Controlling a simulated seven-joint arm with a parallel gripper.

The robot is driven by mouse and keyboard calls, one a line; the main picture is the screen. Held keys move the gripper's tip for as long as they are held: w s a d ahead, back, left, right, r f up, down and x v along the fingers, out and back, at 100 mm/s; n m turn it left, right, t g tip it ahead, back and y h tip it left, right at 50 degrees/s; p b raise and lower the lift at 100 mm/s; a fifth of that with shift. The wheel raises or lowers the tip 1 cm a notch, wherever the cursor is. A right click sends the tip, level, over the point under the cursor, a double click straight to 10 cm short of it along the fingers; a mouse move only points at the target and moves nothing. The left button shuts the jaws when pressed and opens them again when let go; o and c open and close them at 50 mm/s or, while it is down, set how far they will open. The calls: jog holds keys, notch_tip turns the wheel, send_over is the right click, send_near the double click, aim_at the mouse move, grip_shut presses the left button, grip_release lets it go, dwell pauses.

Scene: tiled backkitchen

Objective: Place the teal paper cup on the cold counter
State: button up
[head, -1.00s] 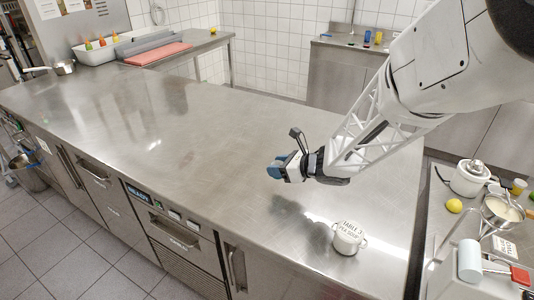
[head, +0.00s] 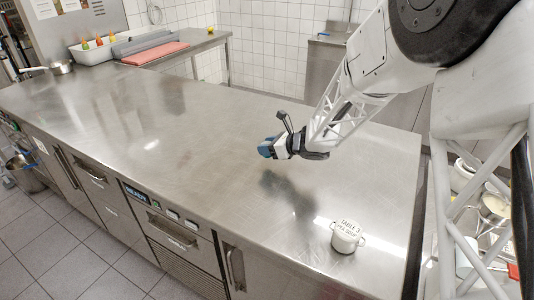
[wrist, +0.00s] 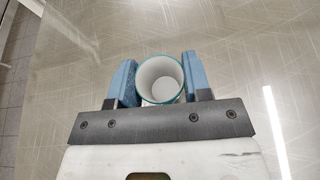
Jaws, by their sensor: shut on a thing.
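My gripper (head: 266,149) hangs above the steel counter (head: 190,140) in the head view, its blue fingers pointing left. In the wrist view the fingers are shut on the teal paper cup (wrist: 160,79), one on each side of it. The cup shows its white, empty inside and a teal rim. In the head view the cup cannot be made out at the fingers. A dark shadow lies on the counter below and right of the gripper, so the gripper seems to be above the surface.
A white bin with bottles (head: 93,48) and a red board (head: 155,53) are at the back left. A saucepan (head: 61,66) sits on the far left corner. The counter's middle and left are clear.

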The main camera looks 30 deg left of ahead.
jog(key=shift+w+a, duration=0.3)
jog(key=shift+w, duration=0.05)
jog(key=shift+f, duration=0.15)
jog(key=shift+f, duration=1.65)
jog(key=shift+f, duration=0.15)
jog(key=o, duration=0.9)
